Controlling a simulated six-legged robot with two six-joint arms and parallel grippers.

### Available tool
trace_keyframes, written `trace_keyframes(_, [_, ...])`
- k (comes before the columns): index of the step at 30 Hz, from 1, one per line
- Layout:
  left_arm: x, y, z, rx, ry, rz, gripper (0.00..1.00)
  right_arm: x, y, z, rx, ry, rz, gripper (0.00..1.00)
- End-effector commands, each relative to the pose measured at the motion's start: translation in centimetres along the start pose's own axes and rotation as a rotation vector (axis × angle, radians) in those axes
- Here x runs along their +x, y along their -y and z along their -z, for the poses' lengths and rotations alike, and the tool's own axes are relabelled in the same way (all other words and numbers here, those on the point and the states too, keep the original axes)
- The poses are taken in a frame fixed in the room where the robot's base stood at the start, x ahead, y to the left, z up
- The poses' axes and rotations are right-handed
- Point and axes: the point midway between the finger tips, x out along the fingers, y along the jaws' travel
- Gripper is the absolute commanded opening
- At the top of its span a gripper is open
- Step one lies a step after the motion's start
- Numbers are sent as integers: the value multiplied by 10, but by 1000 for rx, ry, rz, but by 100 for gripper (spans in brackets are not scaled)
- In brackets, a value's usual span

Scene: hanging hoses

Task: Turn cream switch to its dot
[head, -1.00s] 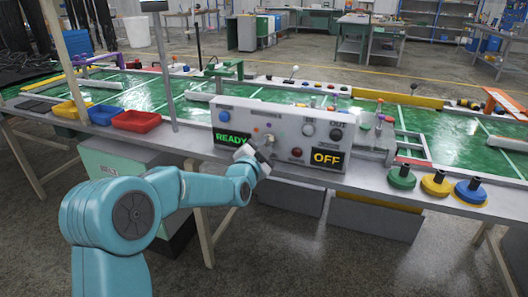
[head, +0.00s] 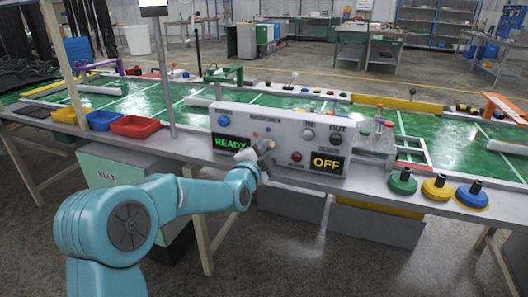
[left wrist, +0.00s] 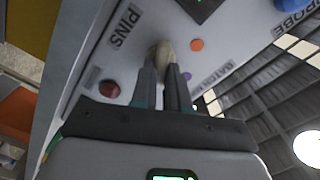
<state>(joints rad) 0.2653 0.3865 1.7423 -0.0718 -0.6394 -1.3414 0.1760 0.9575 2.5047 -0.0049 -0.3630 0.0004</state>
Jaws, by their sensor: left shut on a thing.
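The cream switch (left wrist: 165,52) shows in the left wrist view on the grey panel, between the fingertips of my left gripper (left wrist: 164,72). The fingers are shut on it and hide part of it. An orange dot (left wrist: 196,45) lies right of the switch and a purple dot (left wrist: 187,76) lies lower right. In the head view my left gripper (head: 266,148) is at the front of the panel (head: 228,106), between the READY display (head: 231,143) and the OFF display (head: 327,163); it mostly covers the switch there. My right gripper is not in view.
Red (head: 135,127) and blue (head: 104,120) trays stand left. Green, yellow and blue round pieces (head: 437,187) stand right. A post (head: 165,75) rises behind my arm.

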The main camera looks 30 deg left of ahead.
Motion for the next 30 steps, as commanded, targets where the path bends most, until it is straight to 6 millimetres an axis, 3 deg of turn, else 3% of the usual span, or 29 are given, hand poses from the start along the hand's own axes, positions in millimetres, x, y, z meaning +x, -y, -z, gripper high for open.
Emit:
trace_keyframes(2, [0,0,0,3,0,-1,0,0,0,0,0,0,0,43])
trace_keyframes(3, [0,0,0,3,0,-1,21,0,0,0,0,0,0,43])
trace_keyframes(5, [0,0,0,3,0,-1,40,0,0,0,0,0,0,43])
trace_keyframes(17, [-7,1,0,1,0,0,40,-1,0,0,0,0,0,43])
trace_keyframes(20, [-23,1,0,1,0,0,40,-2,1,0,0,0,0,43])
trace_keyframes(30, [-113,1,0,2,0,0,40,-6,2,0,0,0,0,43])
